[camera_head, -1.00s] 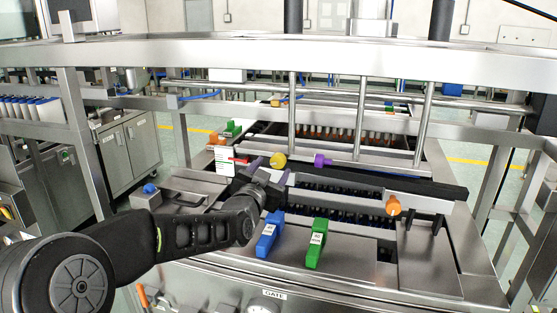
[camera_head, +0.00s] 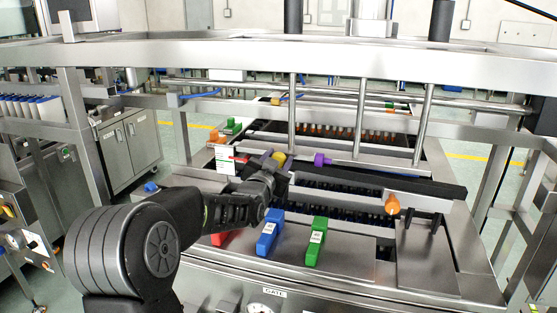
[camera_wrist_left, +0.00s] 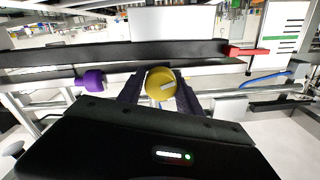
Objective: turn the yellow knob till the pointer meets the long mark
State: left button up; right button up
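The yellow knob (camera_head: 279,157) is on the front rail of the machine, partly hidden by my left gripper (camera_head: 275,165). In the left wrist view the knob (camera_wrist_left: 161,83) shows face-on with a pale bar on it, between the two dark fingers of my gripper (camera_wrist_left: 160,90). The fingers look spread, one on each side; contact cannot be made out. A red pointer (camera_wrist_left: 246,51) lies beside a white scale card (camera_wrist_left: 284,40) with dark and green marks; which mark is the long one is hard to tell. The card also shows in the head view (camera_head: 224,159). My right gripper is not in view.
A purple knob (camera_head: 322,159) sits right of the yellow one, and an orange knob (camera_head: 393,204) farther right. A steel frame beam (camera_head: 300,55) crosses above.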

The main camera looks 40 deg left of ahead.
pick_arm(q)
grip_shut()
dwell(0.3)
jog(key=shift+f+n+b, duration=0.25)
jog(key=shift+n+b, duration=0.25)
jog(key=shift+b, duration=0.45)
jog(key=n+b, duration=0.8)
jog(key=b, duration=0.3)
jog(key=shift+a+f, duration=0.1)
jog(key=shift+a, duration=0.05)
jog(key=n+b, duration=0.2)
jog(key=shift+n, duration=0.3)
jog(key=shift+r+n+b, duration=0.2)
jog(key=shift+n+b, duration=0.55)
jog(key=shift+n, duration=0.55)
